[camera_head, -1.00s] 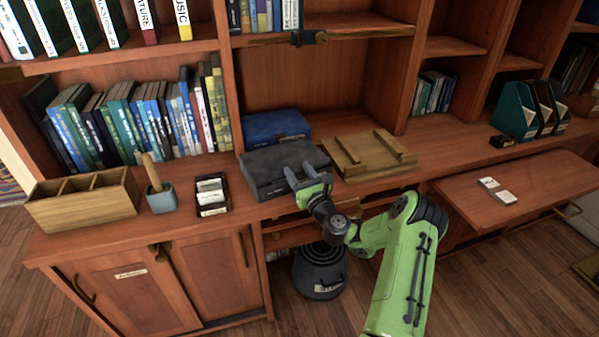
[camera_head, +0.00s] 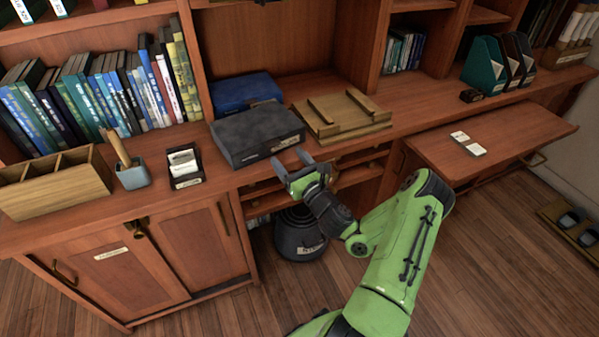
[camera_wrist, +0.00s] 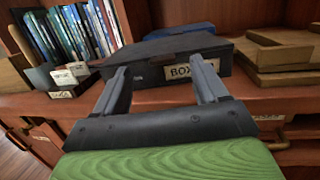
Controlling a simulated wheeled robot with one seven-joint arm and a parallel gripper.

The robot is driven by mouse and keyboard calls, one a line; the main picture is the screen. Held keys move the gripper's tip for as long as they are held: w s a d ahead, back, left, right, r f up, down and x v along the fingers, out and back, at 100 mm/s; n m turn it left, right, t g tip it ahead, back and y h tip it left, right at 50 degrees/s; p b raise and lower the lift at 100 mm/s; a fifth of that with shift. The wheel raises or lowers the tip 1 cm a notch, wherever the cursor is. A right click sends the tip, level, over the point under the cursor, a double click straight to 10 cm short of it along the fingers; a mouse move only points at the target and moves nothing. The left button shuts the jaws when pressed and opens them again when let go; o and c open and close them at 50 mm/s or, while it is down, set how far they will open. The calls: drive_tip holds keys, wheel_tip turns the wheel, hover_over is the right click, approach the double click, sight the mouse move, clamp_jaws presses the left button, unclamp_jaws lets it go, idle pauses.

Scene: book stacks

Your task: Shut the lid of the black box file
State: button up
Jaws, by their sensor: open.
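The black box file (camera_head: 257,134) lies flat on the wooden counter in front of a blue box file (camera_head: 246,92). Its lid (camera_wrist: 165,46) is down over the box; I cannot tell whether a thin gap is left at the front. A "BOX" label (camera_wrist: 180,71) shows on its front between my fingers in the wrist view. My gripper (camera_head: 290,161) is open and empty, in front of the box near the counter's front edge. It looks apart from the box.
A wooden tray-like stand (camera_head: 341,116) is close to the box's right. A card holder (camera_head: 184,166), a pot with a handle (camera_head: 131,174) and a wooden organiser (camera_head: 55,184) stand to the left. Shelf uprights and books rise behind.

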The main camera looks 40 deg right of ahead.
drive_tip(key=s, duration=0.6)
drive_tip(key=shift+a+f, duration=0.3)
drive_tip(key=shift+f, duration=0.1)
drive_tip(key=shift+w, duration=0.1)
